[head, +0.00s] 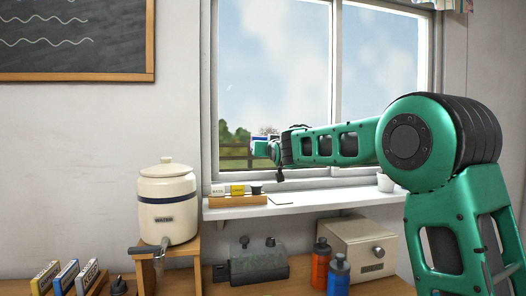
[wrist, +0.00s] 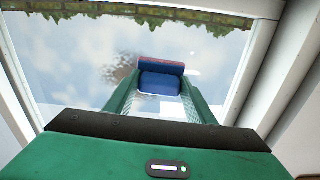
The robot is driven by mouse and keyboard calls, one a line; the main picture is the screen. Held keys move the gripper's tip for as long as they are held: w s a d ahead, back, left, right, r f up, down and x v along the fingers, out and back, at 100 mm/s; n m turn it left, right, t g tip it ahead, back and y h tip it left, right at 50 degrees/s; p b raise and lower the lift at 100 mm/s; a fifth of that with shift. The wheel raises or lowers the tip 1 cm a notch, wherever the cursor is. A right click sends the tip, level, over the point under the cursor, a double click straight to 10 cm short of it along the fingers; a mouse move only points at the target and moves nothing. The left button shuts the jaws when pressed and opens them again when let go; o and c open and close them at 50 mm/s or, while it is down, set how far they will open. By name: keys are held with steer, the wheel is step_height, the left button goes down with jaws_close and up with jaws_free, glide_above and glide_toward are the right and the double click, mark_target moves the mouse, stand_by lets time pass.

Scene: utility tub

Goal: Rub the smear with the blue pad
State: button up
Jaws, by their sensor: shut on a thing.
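My gripper (wrist: 160,94) is shut on the blue pad (wrist: 160,82), which sits between the green fingertips and has a dark red strip along its far edge. A brownish, speckled smear (wrist: 121,74) marks the window glass just left of the pad in the wrist view. The pad appears close to the glass; I cannot tell whether it touches. In the head view my gripper (head: 264,148) is at the lower part of the left window pane, above the sill. The pad is hard to make out there, and I cannot make out the smear.
The white sill (head: 330,201) below my arm holds a wooden tray (head: 238,200) of small blocks and a white cup (head: 385,182). A cream water crock (head: 168,205) stands to the left. Bottles (head: 320,264) and a beige box (head: 357,247) stand below. White window frame borders the glass.

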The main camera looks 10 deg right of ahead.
steer(key=shift+w, duration=0.6)
steer(key=shift+d, duration=0.1)
steer(key=shift+d+r, duration=1.05)
steer(key=shift+d, duration=4.9)
steer(key=shift+a+f, duration=0.1)
steer(key=shift+a, duration=5.95)
steer(key=shift+w+d+r, duration=0.1)
steer(key=shift+r, duration=0.95)
steer(key=d, duration=1.2)
steer(key=shift+f, duration=0.15)
